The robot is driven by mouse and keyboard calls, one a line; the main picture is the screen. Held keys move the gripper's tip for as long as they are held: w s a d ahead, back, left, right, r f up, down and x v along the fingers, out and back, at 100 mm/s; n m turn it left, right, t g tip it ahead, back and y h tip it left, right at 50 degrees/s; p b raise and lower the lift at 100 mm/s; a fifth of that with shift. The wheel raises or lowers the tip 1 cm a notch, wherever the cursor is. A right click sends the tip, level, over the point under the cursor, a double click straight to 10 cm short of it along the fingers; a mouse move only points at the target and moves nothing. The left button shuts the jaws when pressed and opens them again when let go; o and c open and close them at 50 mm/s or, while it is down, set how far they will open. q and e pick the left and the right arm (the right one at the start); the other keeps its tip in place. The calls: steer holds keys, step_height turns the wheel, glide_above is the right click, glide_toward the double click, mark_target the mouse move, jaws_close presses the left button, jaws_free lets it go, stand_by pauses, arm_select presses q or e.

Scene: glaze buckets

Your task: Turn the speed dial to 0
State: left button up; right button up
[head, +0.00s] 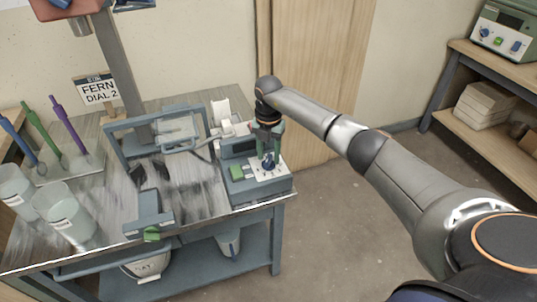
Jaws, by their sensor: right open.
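The speed dial (268,162) is a blue knob on a white scale plate. It sits on the sloped front of a grey control box (262,188) at the table's right end. My right gripper (267,156) comes down on the dial from above with its green-grey fingers. The fingers are at the knob, but I cannot tell whether they touch it. The marks on the scale are too small to read, so the setting is unclear. My left gripper is not in view.
A green button (237,172) is beside the dial. A sign (98,92) reads "FERN DIAL 2". A mixer column (118,75) and a grey frame (122,148) stand left of the box. The floor right of the table is clear.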

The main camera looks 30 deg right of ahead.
steer(key=shift+f, duration=0.1)
steer(key=shift+c, duration=0.4)
jaws_close()
